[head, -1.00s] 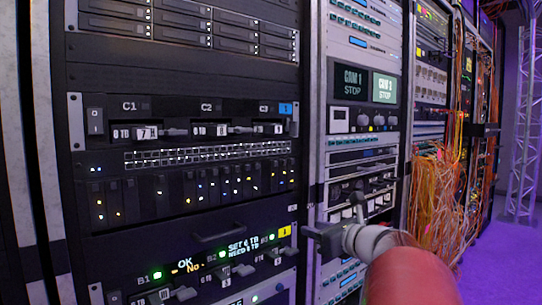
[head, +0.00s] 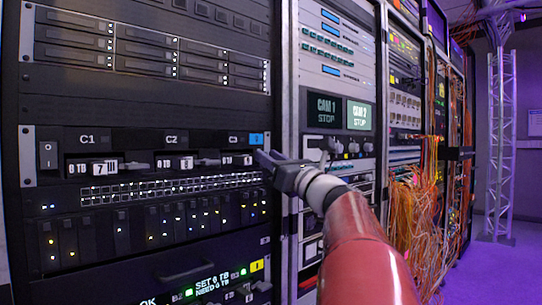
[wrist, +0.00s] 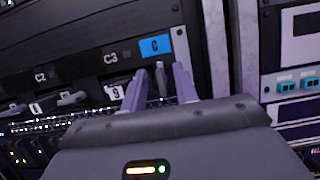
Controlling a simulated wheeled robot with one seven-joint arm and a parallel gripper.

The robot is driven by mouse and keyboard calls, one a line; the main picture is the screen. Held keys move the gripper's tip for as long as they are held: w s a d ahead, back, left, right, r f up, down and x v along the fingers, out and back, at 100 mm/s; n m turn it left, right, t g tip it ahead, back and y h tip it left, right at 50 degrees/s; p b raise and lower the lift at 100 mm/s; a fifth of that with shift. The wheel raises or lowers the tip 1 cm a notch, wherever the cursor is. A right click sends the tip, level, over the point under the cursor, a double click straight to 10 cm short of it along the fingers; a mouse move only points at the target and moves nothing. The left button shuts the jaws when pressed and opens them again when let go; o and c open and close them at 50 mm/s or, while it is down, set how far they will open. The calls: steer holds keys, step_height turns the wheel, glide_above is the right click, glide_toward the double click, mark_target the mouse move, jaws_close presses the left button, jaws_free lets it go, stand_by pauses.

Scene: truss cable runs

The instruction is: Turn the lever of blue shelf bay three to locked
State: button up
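The blue shelf has a blue tag (head: 256,139), with bays marked C1, C2 and C3. Bay three's number 9 (wrist: 115,92) shows below its C3 label, left of my gripper. A slim grey piece, apparently bay three's lever (wrist: 161,78), stands between my fingers in the wrist view, with gaps visible on both sides. In the head view my gripper (head: 266,160) is at the shelf's right end and hides this lever. My gripper is open. I cannot tell how deep the lever sits between the fingers.
The levers of C1 (head: 136,166) and C2 (head: 207,161) extend to the right. A rack post stands close right of my gripper; loose orange cables (head: 415,205) hang farther right.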

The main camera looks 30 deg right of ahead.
steer(key=shift+w, duration=0.15)
jaws_close()
steer(key=shift+n, duration=0.3)
steer(key=n+g+y, duration=0.1)
steer(key=n+y, duration=0.1)
steer(key=n, duration=0.3)
steer(key=n+g+y, duration=0.2)
steer(key=n, duration=0.4)
steer(key=n+g+y, duration=0.1)
steer(key=n+y, duration=0.1)
steer(key=n, duration=0.3)
steer(key=shift+a+g+b, duration=0.2)
steer(key=shift+g+b, duration=0.2)
steer(key=n+g+p, duration=0.1)
steer(key=n, duration=0.2)
steer(key=n+g, duration=0.1)
steer(key=n, duration=0.1)
steer(key=shift+f+n+p, duration=0.2)
steer(key=shift+n+p, duration=0.15)
steer(key=shift+n, duration=0.05)
steer(key=shift+f, duration=0.1)
